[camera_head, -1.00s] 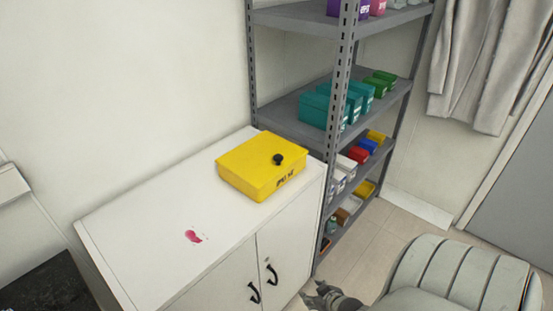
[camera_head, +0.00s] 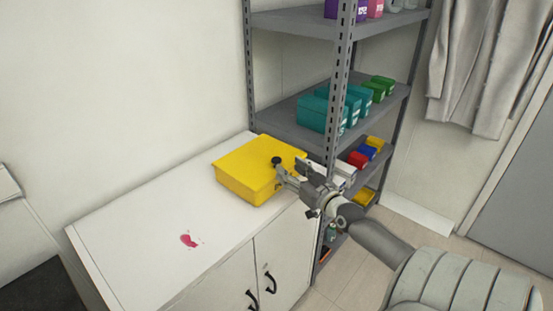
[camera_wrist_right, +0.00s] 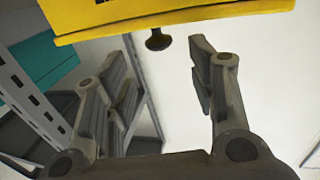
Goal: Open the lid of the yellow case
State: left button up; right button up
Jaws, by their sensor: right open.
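The yellow case (camera_head: 243,168) sits shut on top of the white cabinet (camera_head: 150,250), its lid down. A black round knob (camera_head: 276,161) stands out near the case's right edge. My right gripper (camera_head: 288,174) is open beside the knob, its fingers covering part of the case's front right side. In the right wrist view the yellow case (camera_wrist_right: 190,12) fills the top edge. The knob (camera_wrist_right: 158,40) shows there just beyond and between the spread fingertips of my right gripper (camera_wrist_right: 162,62), with nothing held. Whether a finger touches the knob cannot be told. My left gripper is out of view.
A grey metal shelf (camera_head: 290,110) with several coloured boxes stands close behind and right of the case. A grey curtain (camera_head: 480,65) hangs at the right.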

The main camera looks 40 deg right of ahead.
aim_at(276, 158)
jog(key=shift+w+d, duration=0.2)
jog(key=shift+w, duration=1.05)
jog(key=shift+w+d, duration=0.15)
jog(key=shift+w, duration=1.15)
jog(key=shift+w+d, duration=0.2)
jog(key=shift+w, duration=1.05)
grip_shut()
